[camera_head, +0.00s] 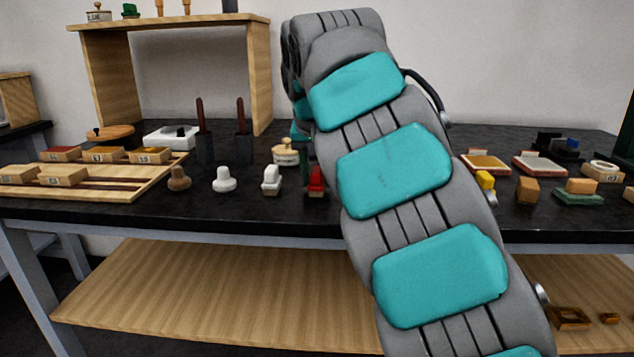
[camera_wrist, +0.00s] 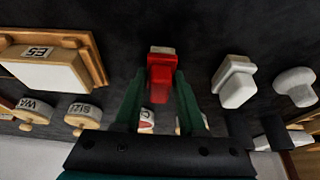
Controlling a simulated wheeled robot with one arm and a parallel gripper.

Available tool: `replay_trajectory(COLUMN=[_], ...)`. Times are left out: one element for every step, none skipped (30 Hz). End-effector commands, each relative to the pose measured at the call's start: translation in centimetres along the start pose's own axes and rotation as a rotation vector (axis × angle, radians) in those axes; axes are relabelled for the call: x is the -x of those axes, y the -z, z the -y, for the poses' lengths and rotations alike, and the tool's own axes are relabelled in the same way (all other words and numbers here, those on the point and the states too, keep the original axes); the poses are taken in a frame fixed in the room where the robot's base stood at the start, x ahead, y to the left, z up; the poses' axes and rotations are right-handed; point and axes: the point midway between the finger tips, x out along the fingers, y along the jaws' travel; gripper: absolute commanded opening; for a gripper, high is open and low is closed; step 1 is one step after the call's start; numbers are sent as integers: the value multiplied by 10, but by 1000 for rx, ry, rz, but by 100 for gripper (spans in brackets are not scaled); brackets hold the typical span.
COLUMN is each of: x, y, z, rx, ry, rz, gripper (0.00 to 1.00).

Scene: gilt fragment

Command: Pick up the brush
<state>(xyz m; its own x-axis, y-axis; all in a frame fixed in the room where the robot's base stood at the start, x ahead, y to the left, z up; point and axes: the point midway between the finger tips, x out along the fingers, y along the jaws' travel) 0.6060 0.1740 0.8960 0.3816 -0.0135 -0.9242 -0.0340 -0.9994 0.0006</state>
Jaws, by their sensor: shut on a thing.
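In the wrist view my gripper (camera_wrist: 160,76) has its two green fingers on either side of a red piece (camera_wrist: 160,85) with a pale end, shut on it. The red piece also shows in the head view (camera_head: 316,181), standing near the front of the black table just left of my arm. It may be the brush, but its shape does not make this certain. It seems to be still at table height. My arm hides most of the gripper in the head view.
A white piece (camera_head: 271,180), a white knob (camera_head: 224,180) and a brown knob (camera_head: 179,178) stand in a row to the left. A round wooden-lidded pot (camera_head: 286,154) is close behind. Dark holders with brown sticks (camera_head: 240,118) stand farther back. Small blocks (camera_head: 527,190) lie right of my arm.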

Motion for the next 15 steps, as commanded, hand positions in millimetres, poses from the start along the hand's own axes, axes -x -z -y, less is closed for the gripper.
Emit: replay_trajectory(x=[0, 0, 0, 0, 0, 0, 0, 0, 0, 0, 0, 0, 0, 0, 0], y=[0, 0, 0, 0, 0, 0, 0, 0, 0, 0, 0, 0, 0, 0, 0], z=[0, 0, 0, 0, 0, 0, 0, 0, 0, 0, 0, 0, 0, 0, 0], rx=[0, 0, 0, 0, 0, 0, 0, 0, 0, 0, 0, 0, 0, 0, 0], ry=[0, 0, 0, 0, 0, 0, 0, 0, 0, 0, 0, 0, 0, 0, 0], rz=[0, 0, 0, 0, 0, 0, 0, 0, 0, 0, 0, 0, 0, -1, -1], gripper=[23, 20, 15, 12, 9, 4, 1, 0, 0, 0, 0, 0, 0, 0, 0])
